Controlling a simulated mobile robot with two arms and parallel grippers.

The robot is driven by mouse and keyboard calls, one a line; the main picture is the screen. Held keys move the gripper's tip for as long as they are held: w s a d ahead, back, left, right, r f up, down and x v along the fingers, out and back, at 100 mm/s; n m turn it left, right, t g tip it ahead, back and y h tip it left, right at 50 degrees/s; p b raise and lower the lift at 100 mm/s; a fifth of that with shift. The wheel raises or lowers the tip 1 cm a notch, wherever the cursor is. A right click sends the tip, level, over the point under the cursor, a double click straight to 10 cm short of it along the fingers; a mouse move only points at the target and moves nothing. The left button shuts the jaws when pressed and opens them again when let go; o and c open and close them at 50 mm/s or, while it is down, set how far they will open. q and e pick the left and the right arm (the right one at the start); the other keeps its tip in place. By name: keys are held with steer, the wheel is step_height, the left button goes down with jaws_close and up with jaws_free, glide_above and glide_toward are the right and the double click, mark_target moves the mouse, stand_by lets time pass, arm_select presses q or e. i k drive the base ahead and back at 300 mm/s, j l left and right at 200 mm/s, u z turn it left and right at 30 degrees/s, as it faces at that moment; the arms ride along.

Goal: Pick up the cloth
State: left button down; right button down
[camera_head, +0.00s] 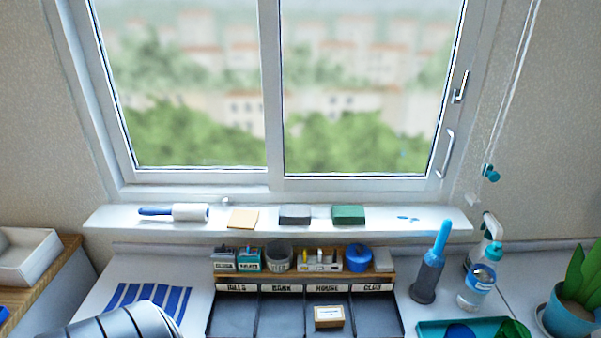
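A flat piece with blue and white stripes (151,301) lies on the desk at the left and looks like a cloth. Its lower left is covered by a silver banded shape at the bottom edge, which I cannot identify for sure. A small flat beige square (243,218) lies on the windowsill and could also be a folded cloth; I cannot tell. Neither of my grippers shows in the head view.
The windowsill (400,224) also holds a lint roller (190,212), a dark block (295,215) and a green block (348,215). A labelled organiser (256,288) stands mid-desk. A blue-handled brush (430,270), spray bottle (479,280) and potted plant (570,315) stand right.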

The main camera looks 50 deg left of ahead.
mark_target(288, 215)
steer(key=u, duration=1.5)
